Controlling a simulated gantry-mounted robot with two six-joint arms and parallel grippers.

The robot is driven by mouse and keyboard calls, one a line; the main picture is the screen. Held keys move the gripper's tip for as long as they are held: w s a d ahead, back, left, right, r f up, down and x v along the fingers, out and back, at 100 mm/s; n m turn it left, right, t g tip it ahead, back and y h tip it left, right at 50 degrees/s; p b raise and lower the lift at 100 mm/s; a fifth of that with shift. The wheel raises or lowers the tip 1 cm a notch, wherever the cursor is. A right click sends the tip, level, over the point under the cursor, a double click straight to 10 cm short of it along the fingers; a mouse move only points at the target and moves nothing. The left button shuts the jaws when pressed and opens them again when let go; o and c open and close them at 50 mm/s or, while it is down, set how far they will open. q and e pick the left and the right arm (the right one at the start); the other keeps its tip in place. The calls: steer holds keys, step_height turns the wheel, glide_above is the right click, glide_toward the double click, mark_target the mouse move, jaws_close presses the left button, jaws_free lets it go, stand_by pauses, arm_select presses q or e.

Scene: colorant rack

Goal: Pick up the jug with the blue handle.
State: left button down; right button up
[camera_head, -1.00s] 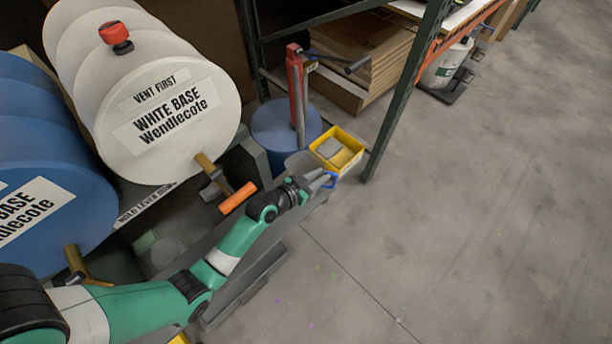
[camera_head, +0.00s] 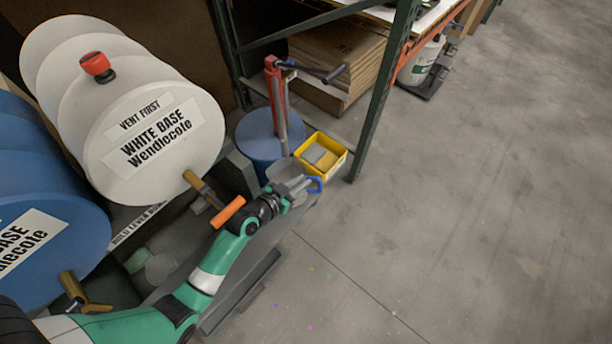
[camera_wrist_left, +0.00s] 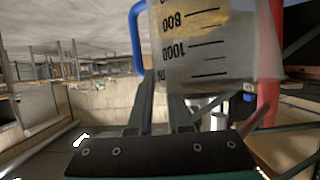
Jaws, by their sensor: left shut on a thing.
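The jug (camera_wrist_left: 205,40) is clear, with black measuring marks, and fills the upper middle of the left wrist view. Its blue handle (camera_wrist_left: 138,35) stands at the left of it there. In the head view, the handle (camera_head: 316,186) shows at the fingertips of my left gripper (camera_head: 298,186), and the translucent jug body is partly hidden behind the gripper. The left gripper is shut on the jug; its two fingers reach up to the jug's lower part in the wrist view. The exact contact is hard to see. My right gripper is not in view.
A yellow bin (camera_head: 335,169) stands just beyond the jug. A blue drum (camera_head: 259,140) with a red pump (camera_head: 276,95) is behind. A white base drum (camera_head: 160,140) with a brass tap and an orange lever (camera_head: 228,211) is left. A green rack post (camera_head: 384,95) stands right; open floor lies beyond.

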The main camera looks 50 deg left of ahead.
arm_select(q)
steer(key=s+d, duration=0.1)
steer(key=s, duration=1.4)
steer(key=shift+s+d, duration=0.3)
steer(key=shift+d, duration=0.1)
